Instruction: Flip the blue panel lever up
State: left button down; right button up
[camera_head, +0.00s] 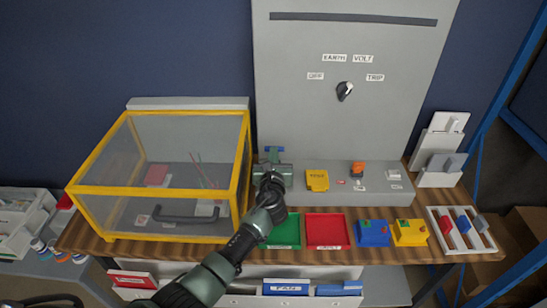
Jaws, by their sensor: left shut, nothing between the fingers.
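A small blue lever (274,150) shows at the left end of the grey panel's lower ledge. It stands just above and behind my left gripper. My left gripper (271,176) is shut and empty, in front of the lever's grey-green mount. The arm hides the lower part of the mount. I cannot tell whether the gripper touches the lever, nor the lever's exact angle. My right gripper is not in view.
A yellow-framed clear box (243,165) stands left of my arm. The ledge also carries a yellow block (317,180) and an orange switch (358,168). Green (284,232) and red (327,230) trays, blue (373,233) and yellow (410,232) boxes line the front.

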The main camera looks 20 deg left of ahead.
pick_arm(q)
jog(key=shift+w+a+r, duration=0.15)
jog(key=shift+w+r, duration=0.05)
jog(key=shift+w, duration=0.25)
jog(key=shift+w+a+r, duration=0.1)
jog(key=shift+w+r, duration=0.1)
jog(key=shift+w, duration=0.25)
jog(key=shift+r, duration=0.15)
